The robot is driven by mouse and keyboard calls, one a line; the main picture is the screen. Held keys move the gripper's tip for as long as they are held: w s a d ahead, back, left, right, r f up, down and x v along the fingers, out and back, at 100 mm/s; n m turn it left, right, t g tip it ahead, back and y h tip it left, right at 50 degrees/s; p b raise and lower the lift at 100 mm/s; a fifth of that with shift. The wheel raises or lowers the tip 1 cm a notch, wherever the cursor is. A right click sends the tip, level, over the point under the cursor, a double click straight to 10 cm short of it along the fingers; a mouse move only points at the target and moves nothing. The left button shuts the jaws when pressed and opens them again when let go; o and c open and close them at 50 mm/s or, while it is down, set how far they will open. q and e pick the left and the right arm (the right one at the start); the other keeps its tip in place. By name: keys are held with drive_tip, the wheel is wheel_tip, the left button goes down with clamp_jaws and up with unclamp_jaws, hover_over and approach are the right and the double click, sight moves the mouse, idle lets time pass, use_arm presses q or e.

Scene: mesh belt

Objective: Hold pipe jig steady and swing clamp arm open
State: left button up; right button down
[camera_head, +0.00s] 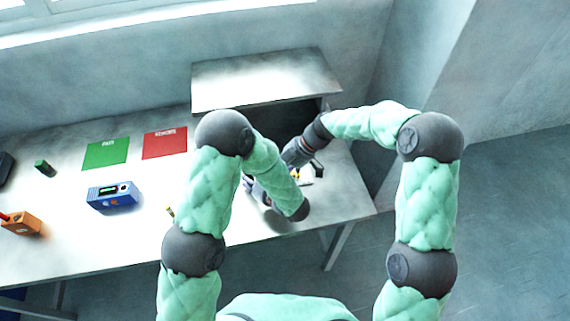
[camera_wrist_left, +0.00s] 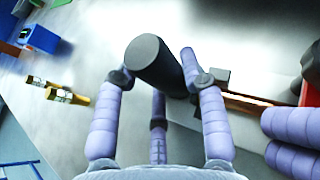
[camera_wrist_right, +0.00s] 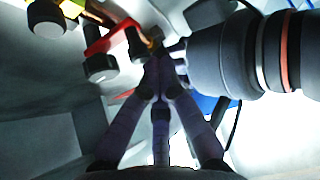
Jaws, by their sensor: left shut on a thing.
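The pipe jig (camera_head: 309,173) is partly visible at the right end of the table in the head view, mostly behind my arms. In the left wrist view, my left gripper (camera_wrist_left: 165,78) is shut around a dark grey cylinder (camera_wrist_left: 150,58); a copper-brown bar (camera_wrist_left: 250,103) lies beside it. In the right wrist view, a red arm (camera_wrist_right: 112,38) with black knobs (camera_wrist_right: 101,67) shows at the upper left. My right gripper (camera_wrist_right: 158,62) has its fingertips together, just below a dark knob (camera_wrist_right: 139,44) at the red arm's end. Whether they touch it is unclear.
A green pad (camera_head: 107,153), a red pad (camera_head: 165,143), a blue device (camera_head: 112,195) and an orange block (camera_head: 21,223) are on the table to the left. A raised shelf (camera_head: 265,78) stands behind. The table's right edge is close to the jig.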

use_arm(q)
drive_tip(key=shift+r, duration=0.1)
use_arm(e)
drive_tip(key=shift+a+f, duration=0.2)
drive_tip(key=shift+f, duration=0.1)
drive_tip(key=shift+d+n+g+h, duration=0.3)
drive_tip(key=shift+n+g, duration=0.1)
drive_tip(key=shift+n, duration=0.2)
drive_tip(key=n+g, duration=0.1)
drive_tip(key=d+n+h, duration=0.1)
drive_tip(key=n, duration=0.1)
drive_tip(key=shift+w+d+g, duration=0.2)
drive_tip(key=shift+g, duration=0.2)
drive_tip(key=n, duration=0.1)
drive_tip(key=d+n+g+h, duration=0.1)
drive_tip(key=n, duration=0.1)
drive_tip(key=w+n+g+h, duration=0.1)
drive_tip(key=shift+d+n, duration=0.3)
drive_tip(key=shift+n, duration=0.1)
drive_tip(key=shift+w+d, duration=0.15)
drive_tip(key=shift+d, duration=0.05)
drive_tip(key=shift+w+d, duration=0.4)
drive_tip(key=shift+w, duration=0.1)
drive_tip(key=shift+w+d, duration=0.25)
drive_tip(key=shift+w, duration=0.8)
drive_tip(key=shift+w, duration=0.25)
drive_tip(key=shift+r, duration=0.1)
